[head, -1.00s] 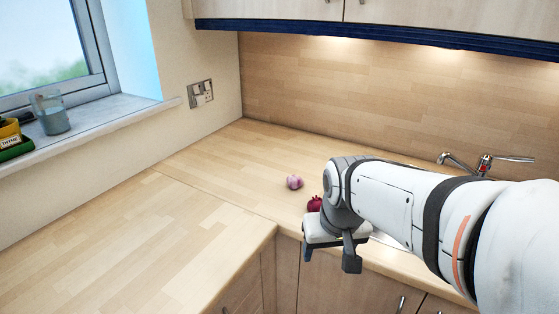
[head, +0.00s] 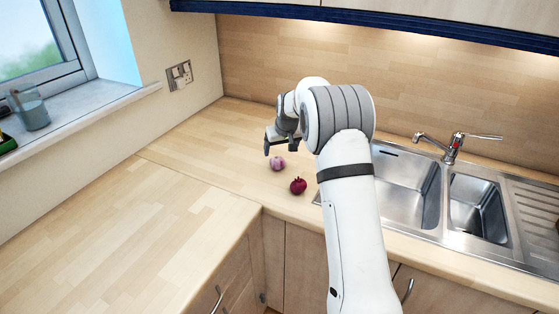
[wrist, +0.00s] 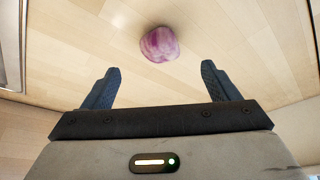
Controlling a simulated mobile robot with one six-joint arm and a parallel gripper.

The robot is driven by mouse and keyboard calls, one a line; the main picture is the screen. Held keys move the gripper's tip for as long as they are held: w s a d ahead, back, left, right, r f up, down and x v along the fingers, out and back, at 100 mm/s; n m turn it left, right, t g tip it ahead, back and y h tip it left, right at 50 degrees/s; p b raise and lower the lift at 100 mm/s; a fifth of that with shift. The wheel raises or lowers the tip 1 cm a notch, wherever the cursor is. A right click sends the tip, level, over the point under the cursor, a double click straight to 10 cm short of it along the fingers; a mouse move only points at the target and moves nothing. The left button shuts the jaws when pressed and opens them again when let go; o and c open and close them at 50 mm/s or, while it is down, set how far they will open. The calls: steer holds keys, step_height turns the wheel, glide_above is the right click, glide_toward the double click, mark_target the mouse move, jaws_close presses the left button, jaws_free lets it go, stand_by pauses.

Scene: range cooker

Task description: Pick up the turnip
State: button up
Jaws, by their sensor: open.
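The turnip (head: 278,163), pale pink and purple, rests on the wooden worktop near the inner corner. It also shows in the wrist view (wrist: 159,44), ahead of my fingertips and roughly centred between them. My gripper (head: 280,145) is just above and behind the turnip in the head view. In the wrist view my gripper (wrist: 160,72) has its two dark fingers spread apart with nothing between them. The fingers do not touch the turnip. How high they are above the worktop is hard to tell.
A dark red onion-like vegetable (head: 298,186) lies just right of and nearer than the turnip. A steel sink (head: 405,190) with a tap (head: 452,148) is to the right. The worktop (head: 130,215) at the left is clear. A window sill holds a glass (head: 31,110).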

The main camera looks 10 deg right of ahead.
mark_target(279, 158)
steer(key=shift+p+x, duration=1.35)
steer(key=shift+x, duration=2.65)
steer(key=shift+w, duration=0.1)
steer(key=shift+c, duration=0.3)
steer(key=shift+r, duration=0.1)
steer(key=c, duration=1)
